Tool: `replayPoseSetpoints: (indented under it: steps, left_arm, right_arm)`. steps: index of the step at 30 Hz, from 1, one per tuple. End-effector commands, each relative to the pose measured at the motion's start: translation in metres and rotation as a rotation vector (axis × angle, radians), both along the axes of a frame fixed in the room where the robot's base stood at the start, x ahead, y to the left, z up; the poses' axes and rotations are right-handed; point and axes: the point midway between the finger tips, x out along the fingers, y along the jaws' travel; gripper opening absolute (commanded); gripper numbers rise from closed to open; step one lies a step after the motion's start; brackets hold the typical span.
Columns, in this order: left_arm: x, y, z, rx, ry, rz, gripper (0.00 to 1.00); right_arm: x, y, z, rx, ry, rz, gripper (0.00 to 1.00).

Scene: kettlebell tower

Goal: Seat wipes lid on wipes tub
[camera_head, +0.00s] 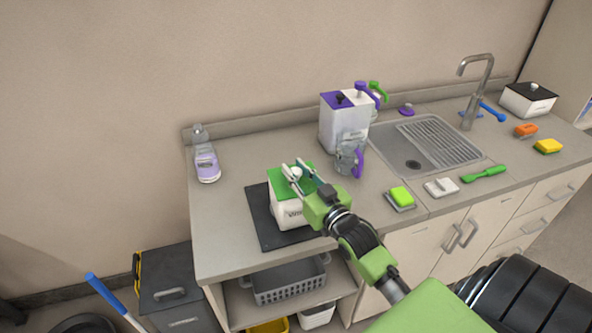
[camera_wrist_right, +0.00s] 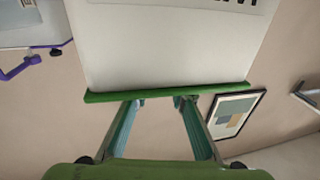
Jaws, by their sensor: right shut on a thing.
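The wipes tub (camera_head: 287,213) is a white box with dark lettering, standing on a dark mat (camera_head: 262,218) on the counter. The green wipes lid (camera_head: 280,185) lies across its top, with a pale knob (camera_head: 296,173). My right gripper (camera_head: 292,170) is over the lid, its fingers shut around the knob. In the right wrist view, upside down, the white tub wall (camera_wrist_right: 170,45) meets the green lid edge (camera_wrist_right: 165,92), with my fingers (camera_wrist_right: 160,98) beyond it. No clear gap shows between lid and tub; I cannot tell if it is fully seated. My left gripper is not in view.
A purple-and-white canister (camera_head: 335,128) and a clear jug (camera_head: 348,158) stand behind the tub. A spray bottle (camera_head: 206,165) is at the left. A green sponge (camera_head: 401,195) lies right of the tub, in front of the sink (camera_head: 385,150). The counter left of the mat is clear.

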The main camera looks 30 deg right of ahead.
Motion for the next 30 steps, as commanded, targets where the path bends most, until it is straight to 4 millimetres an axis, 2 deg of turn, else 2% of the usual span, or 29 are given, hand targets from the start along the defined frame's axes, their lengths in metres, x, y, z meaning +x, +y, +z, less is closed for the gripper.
replayPoseSetpoints:
  steps: [2,3,14,15,17,18,30]
  left_arm:
    - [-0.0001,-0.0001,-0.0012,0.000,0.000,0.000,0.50]
    - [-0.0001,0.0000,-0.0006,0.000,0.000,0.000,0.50]
    - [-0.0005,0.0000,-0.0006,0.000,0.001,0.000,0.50]
    - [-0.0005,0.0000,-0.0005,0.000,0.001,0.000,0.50]
    - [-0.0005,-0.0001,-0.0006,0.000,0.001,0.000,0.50]
    - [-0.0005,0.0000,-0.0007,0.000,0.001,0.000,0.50]
    - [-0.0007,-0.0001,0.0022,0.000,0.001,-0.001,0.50]
  right_arm:
    - [-0.0001,0.0000,-0.0022,0.001,0.001,0.000,0.07]
    - [-0.0001,0.0001,-0.0016,0.001,0.001,0.000,0.27]
    - [-0.0001,0.0000,-0.0014,0.001,0.001,0.000,0.27]
    - [-0.0001,0.0000,-0.0014,0.001,0.001,0.000,0.29]
    - [-0.0001,0.0000,-0.0014,0.001,0.001,0.000,0.45]
    - [0.0000,0.0000,-0.0013,0.001,0.001,0.000,0.46]
    - [-0.0052,0.0004,-0.0014,0.001,0.003,0.000,0.46]
